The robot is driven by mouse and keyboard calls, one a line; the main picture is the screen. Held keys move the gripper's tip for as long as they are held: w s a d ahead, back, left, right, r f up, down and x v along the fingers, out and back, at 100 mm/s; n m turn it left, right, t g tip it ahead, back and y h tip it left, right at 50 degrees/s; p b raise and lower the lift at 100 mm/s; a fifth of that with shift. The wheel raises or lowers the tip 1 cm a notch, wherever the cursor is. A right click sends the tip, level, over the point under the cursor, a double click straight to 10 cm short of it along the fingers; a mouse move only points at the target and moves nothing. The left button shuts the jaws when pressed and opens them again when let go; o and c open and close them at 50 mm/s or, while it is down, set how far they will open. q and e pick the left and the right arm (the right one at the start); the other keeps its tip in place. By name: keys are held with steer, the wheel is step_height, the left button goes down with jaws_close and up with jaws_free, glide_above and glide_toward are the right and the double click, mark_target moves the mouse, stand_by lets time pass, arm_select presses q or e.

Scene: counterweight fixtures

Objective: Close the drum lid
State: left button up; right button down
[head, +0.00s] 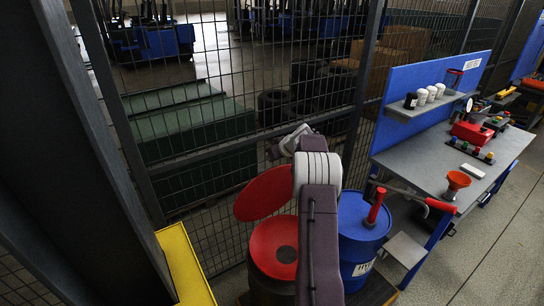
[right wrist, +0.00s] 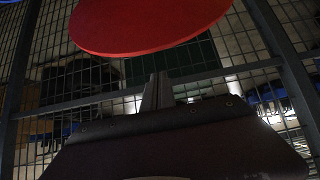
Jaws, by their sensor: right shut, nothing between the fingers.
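The drum lid is a round red disc (head: 262,193), raised and tilted above the left drum. That drum's top (head: 274,246) is red with a dark round patch in the middle; my right arm covers part of its right side. My right gripper's fingers are small and hard to make out in the head view, at the arm's far end just above and behind the lid. In the right wrist view, the right gripper (right wrist: 157,92) is shut and empty. The red lid (right wrist: 150,24) fills the top of that view, apart from the fingertips. My left gripper is not in view.
A blue drum (head: 352,226) with a red-handled pump (head: 376,207) stands right of the arm. A wire mesh fence (head: 215,140) runs close behind. A blue workbench (head: 450,160) with jars, a red funnel and tools stands at right. Open floor lies at far right.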

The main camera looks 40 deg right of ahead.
steer(key=f+p, duration=0.1)
steer(key=f, duration=0.1)
steer(key=w+f+p, duration=0.1)
steer(key=f, duration=0.1)
steer(key=f+p, duration=0.1)
steer(key=f, duration=0.2)
steer(key=shift+w+p, duration=0.25)
steer(key=shift+p, duration=0.1)
steer(key=shift+w+d, duration=0.1)
